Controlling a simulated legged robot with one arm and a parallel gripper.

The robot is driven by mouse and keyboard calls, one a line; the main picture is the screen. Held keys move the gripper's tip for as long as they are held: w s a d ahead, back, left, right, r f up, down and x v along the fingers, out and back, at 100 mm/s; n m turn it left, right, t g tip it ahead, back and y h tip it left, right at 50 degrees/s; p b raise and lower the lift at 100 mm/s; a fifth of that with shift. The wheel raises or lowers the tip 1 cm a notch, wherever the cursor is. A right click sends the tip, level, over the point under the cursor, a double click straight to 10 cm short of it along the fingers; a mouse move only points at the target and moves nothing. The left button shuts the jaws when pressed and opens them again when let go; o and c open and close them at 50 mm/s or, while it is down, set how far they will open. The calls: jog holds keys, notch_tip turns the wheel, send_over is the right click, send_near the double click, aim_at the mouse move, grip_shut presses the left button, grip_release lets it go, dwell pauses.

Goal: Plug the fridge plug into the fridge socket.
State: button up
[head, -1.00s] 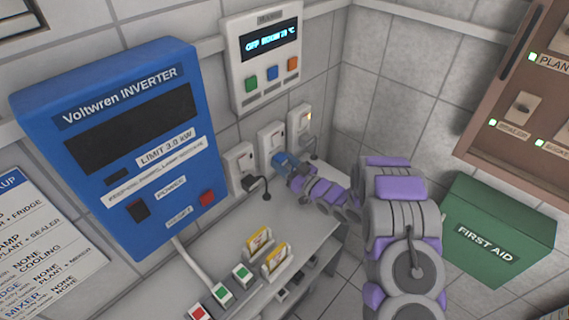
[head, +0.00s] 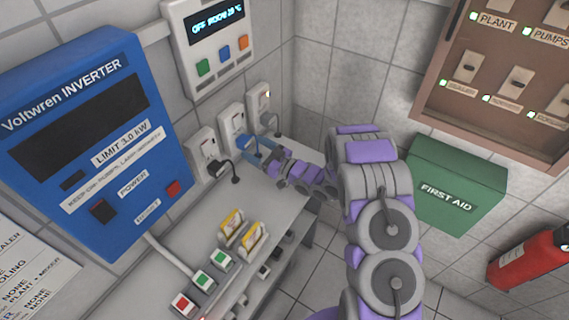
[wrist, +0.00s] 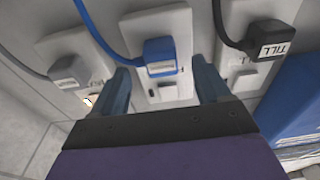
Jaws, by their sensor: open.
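A blue plug (wrist: 160,57) with a blue cord and a small white label sits at the middle wall socket (wrist: 157,25); the label is too small to read, and I cannot tell how deep the plug is seated. My gripper (wrist: 163,80) is open, with one finger on each side of the plug and a visible gap to each. In the head view my gripper (head: 252,149) is in front of the middle socket (head: 231,121) and hides the plug's lower part. No socket label naming the fridge is readable.
A black plug marked TILL (wrist: 267,40) is at one neighbouring socket and a grey plug (wrist: 70,72) at the other. The blue inverter (head: 85,140) hangs at left. A counter (head: 265,205) with card holders lies below; a green first aid box (head: 452,185) is at right.

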jog(key=p+v, duration=0.1)
jog(key=v, duration=1.2)
jog(key=shift+s+d+p, duration=0.15)
jog(key=shift+d+p, duration=0.1)
jog(key=shift+p, duration=0.05)
jog(key=shift+f, duration=0.1)
